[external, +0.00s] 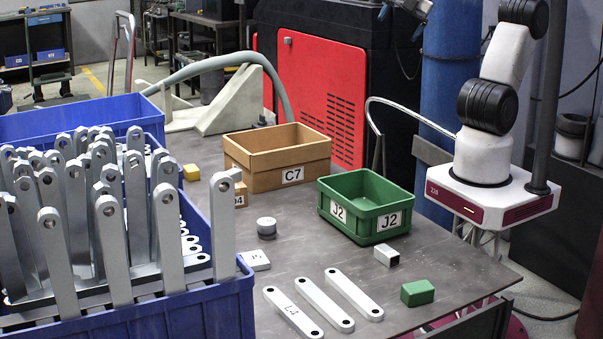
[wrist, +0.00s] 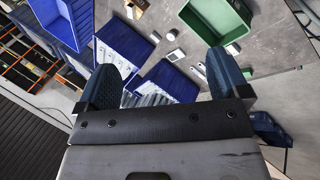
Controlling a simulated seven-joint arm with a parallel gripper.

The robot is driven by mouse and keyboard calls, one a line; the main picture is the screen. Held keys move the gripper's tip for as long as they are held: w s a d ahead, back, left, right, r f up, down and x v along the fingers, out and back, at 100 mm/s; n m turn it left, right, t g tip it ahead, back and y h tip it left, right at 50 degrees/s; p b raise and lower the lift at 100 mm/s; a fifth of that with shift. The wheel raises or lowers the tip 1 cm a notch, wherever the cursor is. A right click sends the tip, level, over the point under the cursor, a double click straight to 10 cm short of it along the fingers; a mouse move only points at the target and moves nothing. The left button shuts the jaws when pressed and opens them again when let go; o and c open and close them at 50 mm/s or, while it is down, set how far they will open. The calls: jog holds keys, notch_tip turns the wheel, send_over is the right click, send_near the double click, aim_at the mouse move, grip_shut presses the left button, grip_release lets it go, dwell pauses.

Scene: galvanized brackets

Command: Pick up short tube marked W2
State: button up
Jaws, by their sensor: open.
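A short square grey tube (external: 387,255) with a dark open end lies on the table in the external view, just in front of the green bin. No W2 mark can be read on it. In the wrist view several small pale pieces lie on the table beyond my fingers, too small to tell which is the tube. My gripper (wrist: 162,60) shows in the wrist view with its two blue-grey fingers wide apart and nothing between them. It is well above the table. In the external view my arm rises out of the top of the picture.
The green bin (external: 364,225) marked J2 and the tan bin (external: 277,182) marked C7 stand behind. A green block (external: 417,293), flat bars (external: 354,294), a round grey piece (external: 266,226) and a pale block (external: 254,261) lie nearby. Blue crates (external: 200,312) of brackets fill the left.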

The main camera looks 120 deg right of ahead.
jog(key=w+a+n+t, duration=0.5)
jog(key=w+a+n, duration=0.55)
jog(key=n, duration=0.35)
jog(key=w+a+n+t+y, duration=0.3)
jog(key=a+n+t+y, duration=0.1)
jog(key=a+n, duration=1.1)
jog(key=m, duration=0.1)
send_near(391, 249)
jog(key=shift+x, duration=0.95)
jog(key=shift+f, duration=0.1)
jog(key=shift+x, duration=1.25)
jog(key=shift+x, duration=2.6)
